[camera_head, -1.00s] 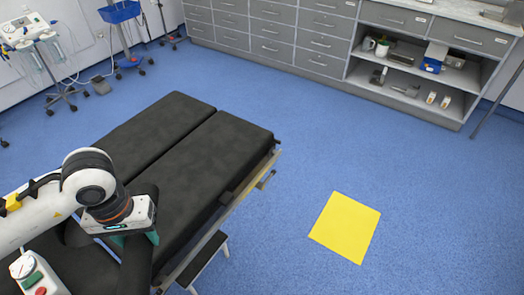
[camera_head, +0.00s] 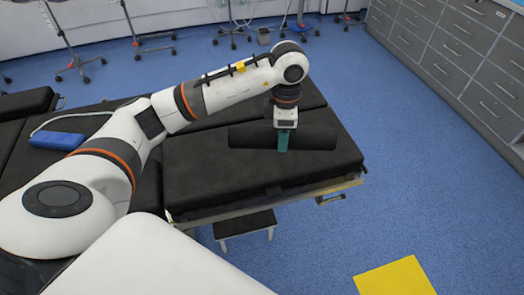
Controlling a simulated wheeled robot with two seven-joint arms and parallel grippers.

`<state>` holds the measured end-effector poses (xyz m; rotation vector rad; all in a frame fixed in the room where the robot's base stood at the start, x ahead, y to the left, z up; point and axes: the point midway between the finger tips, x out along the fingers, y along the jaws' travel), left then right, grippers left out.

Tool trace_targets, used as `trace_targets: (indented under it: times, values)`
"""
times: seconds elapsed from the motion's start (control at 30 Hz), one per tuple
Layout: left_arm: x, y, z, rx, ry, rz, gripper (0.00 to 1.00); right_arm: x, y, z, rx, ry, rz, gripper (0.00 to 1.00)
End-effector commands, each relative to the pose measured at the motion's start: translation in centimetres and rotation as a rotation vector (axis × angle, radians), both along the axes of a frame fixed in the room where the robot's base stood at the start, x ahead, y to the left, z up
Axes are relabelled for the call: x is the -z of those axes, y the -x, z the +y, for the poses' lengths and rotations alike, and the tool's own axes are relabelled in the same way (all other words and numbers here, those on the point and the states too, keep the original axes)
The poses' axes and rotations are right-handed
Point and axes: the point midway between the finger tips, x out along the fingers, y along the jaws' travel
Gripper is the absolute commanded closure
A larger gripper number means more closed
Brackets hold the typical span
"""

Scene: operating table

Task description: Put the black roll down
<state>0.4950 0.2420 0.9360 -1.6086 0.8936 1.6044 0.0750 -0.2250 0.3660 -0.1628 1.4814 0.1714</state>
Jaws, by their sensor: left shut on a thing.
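The black roll (camera_head: 310,137) is a dark cylinder lying lengthwise left to right over the black operating table (camera_head: 205,185), near its right end. My left gripper (camera_head: 283,143) points down over the roll's middle and is shut on it, with one teal finger showing on the near side. The far finger is hidden. The roll looks level and at or close to the table pad; I cannot tell whether it touches. My right gripper is not in view.
A blue box (camera_head: 57,140) lies on the table at the left. A step stool (camera_head: 244,224) stands below the table's near edge. A yellow square (camera_head: 395,280) lies on the floor. Grey drawer cabinets (camera_head: 455,60) stand at the right. The pad in front of the roll is clear.

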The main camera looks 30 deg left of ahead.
Motion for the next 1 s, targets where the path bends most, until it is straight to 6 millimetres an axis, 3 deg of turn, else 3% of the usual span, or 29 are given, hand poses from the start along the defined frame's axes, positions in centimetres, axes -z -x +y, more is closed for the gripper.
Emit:
trace_targets:
  times: [0.3,0.5,0.6,0.77,1.0]
  values:
    - [0.6,-3.5,3.2,-0.967,0.002,0.004,0.77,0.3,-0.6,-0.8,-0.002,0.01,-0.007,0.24]
    - [1.2,-4.8,5.1,-1.498,0.002,0.005,0.77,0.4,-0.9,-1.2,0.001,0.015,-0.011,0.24]
    - [1.4,-5.2,5.8,-1.684,0.002,0.003,0.77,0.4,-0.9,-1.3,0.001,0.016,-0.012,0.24]
    - [1.7,-5.5,6.3,-1.847,0.002,0.003,0.77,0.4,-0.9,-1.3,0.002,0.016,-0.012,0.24]
    - [5.6,-5.5,6.4,-1.883,-0.001,0.006,0.77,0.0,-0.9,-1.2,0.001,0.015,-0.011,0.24]
